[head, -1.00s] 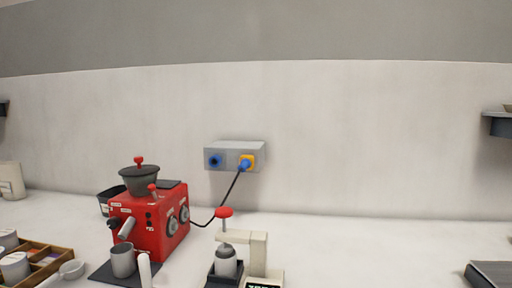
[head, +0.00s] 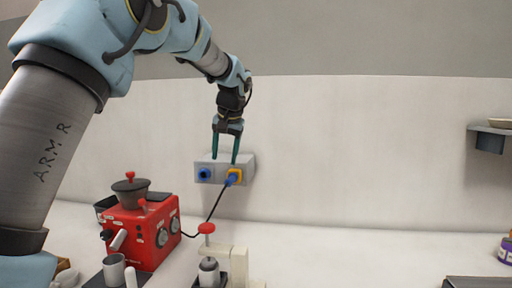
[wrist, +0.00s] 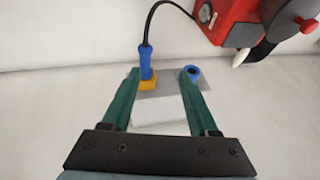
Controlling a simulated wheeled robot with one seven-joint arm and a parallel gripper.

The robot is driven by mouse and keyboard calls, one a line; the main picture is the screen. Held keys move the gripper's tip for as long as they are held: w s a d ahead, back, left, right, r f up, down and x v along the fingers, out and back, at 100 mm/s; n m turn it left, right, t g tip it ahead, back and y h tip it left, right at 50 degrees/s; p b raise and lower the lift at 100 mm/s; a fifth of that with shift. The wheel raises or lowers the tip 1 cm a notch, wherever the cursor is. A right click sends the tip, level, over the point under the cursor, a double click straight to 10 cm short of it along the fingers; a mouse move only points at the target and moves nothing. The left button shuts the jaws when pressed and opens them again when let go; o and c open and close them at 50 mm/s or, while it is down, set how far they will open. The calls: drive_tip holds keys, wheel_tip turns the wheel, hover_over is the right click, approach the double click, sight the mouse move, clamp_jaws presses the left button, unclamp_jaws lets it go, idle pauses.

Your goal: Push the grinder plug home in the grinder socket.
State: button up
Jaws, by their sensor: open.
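The blue grinder plug (head: 232,180) sits at the yellow socket (head: 238,173) on the right of the grey wall box (head: 219,178). Its black cable runs down to the red grinder (head: 143,228). I cannot tell how deep the plug sits. In the wrist view the plug (wrist: 146,57) points into the yellow socket (wrist: 149,84), near the left fingertip. A blue round socket (wrist: 193,73) shows by the right fingertip. My gripper (head: 225,158) is open and empty at the top of the box; it also shows in the wrist view (wrist: 161,74).
A cream stand with a red-knobbed tamper (head: 207,229) is on the counter below the box. A grey cup (head: 114,270) stands before the grinder. Wall shelf (head: 492,136) is at far right. The counter right of the stand is largely clear.

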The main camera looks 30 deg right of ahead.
sight(231, 178)
drive_tip(key=w+d+f+p, duration=0.1)
drive_tip(key=f, duration=0.1)
drive_tip(key=w+d+f+p, duration=0.1)
drive_tip(key=f, duration=0.2)
drive_tip(key=w+d+f+p, duration=0.1)
drive_tip(key=d+f, duration=0.1)
drive_tip(key=f, duration=0.1)
drive_tip(key=shift+w+f+p, duration=0.15)
drive_tip(key=shift+f+p, duration=0.05)
drive_tip(key=shift+p, duration=0.15)
clamp_jaws()
idle(0.5)
